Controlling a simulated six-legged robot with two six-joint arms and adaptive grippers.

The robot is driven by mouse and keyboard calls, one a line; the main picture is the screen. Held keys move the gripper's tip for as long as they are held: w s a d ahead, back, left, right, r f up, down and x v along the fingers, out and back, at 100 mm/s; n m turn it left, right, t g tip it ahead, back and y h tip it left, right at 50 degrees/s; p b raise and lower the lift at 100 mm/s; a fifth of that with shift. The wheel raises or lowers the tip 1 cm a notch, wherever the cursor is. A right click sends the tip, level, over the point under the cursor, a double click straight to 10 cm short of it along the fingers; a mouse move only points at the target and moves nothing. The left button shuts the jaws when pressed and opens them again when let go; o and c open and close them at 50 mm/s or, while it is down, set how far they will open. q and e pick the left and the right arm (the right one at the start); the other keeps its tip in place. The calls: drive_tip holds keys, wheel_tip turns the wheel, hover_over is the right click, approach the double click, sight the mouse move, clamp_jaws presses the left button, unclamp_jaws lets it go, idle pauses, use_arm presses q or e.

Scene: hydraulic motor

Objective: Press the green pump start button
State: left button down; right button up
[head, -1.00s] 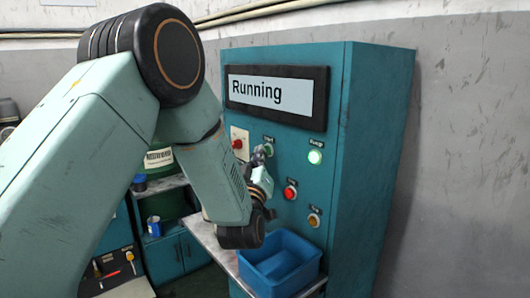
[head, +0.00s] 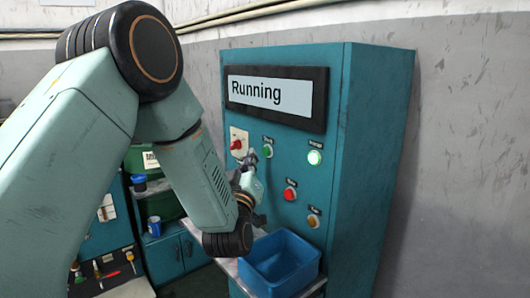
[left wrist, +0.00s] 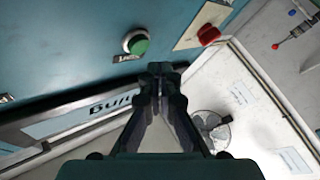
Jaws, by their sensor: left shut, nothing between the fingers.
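The green button (head: 267,151) sits on the front of the teal cabinet (head: 380,150), below the display (head: 270,95), which reads "Running". It also shows in the left wrist view (left wrist: 137,43), above and left of the fingertips. My left gripper (head: 251,156) is shut and empty. Its tips are left of the button in the head view and appear apart from it. In the left wrist view the closed fingers (left wrist: 160,70) point toward the panel. My right gripper is not in view.
A red rotary switch (head: 236,145) is left of the button. A blue bin (head: 280,262) stands on a ledge under the panel.

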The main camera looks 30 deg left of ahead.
use_arm(q)
drive_tip(key=shift+s+a+p, duration=0.15)
drive_tip(key=shift+s+a, duration=0.1)
drive_tip(key=shift+s, duration=0.35)
drive_tip(key=shift+s+a+p, duration=0.15)
drive_tip(key=shift+s+a, duration=0.1)
drive_tip(key=shift+s, duration=0.4)
drive_tip(key=shift+s+a+p, duration=0.15)
drive_tip(key=shift+s+a, duration=0.1)
drive_tip(key=shift+s, duration=0.35)
